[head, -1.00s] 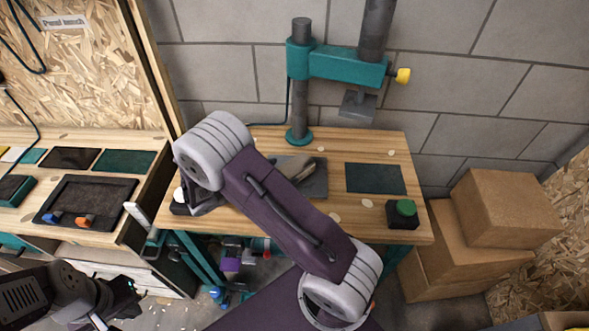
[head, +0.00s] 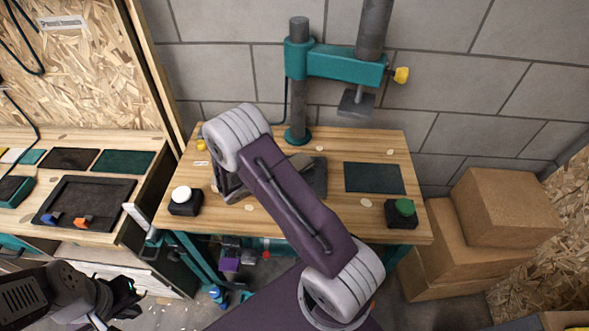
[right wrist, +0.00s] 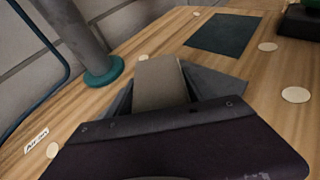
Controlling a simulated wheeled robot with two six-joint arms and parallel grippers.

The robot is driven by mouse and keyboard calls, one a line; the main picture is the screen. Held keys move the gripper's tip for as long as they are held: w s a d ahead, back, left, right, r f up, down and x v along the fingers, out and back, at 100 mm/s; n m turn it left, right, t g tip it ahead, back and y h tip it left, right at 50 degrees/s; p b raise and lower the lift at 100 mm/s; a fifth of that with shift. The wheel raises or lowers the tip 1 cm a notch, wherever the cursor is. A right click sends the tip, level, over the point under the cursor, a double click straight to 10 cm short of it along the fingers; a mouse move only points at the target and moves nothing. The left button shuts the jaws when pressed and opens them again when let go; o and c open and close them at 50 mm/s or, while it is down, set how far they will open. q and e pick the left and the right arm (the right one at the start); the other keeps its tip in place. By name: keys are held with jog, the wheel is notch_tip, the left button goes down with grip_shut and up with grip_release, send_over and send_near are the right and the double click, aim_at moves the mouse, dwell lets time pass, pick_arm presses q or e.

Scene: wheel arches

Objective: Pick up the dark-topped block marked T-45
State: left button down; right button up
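No T-45 mark is readable in any view. A grey-brown block (right wrist: 160,78) lies on a dark grey mat (right wrist: 222,80) on the wooden bench. In the head view the block (head: 300,160) is partly hidden behind my right arm. My right gripper (head: 232,190) is low over the bench, just left of the mat. In the right wrist view its dark body hides the block's near end. I cannot see its fingertips or whether they touch the block. My left gripper (head: 128,298) is at the lower left, away from this bench. Its finger opening is unclear.
A teal press (head: 340,64) stands behind the mat. A white-button box (head: 185,201) is at the bench's left and a green-button box (head: 402,213) at its right. A dark green mat (head: 374,178) lies empty. Cardboard boxes (head: 506,208) stand at right.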

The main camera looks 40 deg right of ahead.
aim_at(299, 163)
grip_shut()
jog(key=r, duration=0.4)
jog(key=shift+s+r+p, duration=0.2)
jog(key=shift+r+p, duration=0.1)
jog(key=s+a+r, duration=0.2)
jog(key=s+r, duration=0.4)
jog(key=s, duration=0.5)
jog(key=shift+r+p, duration=0.15)
jog(key=shift+p, duration=0.25)
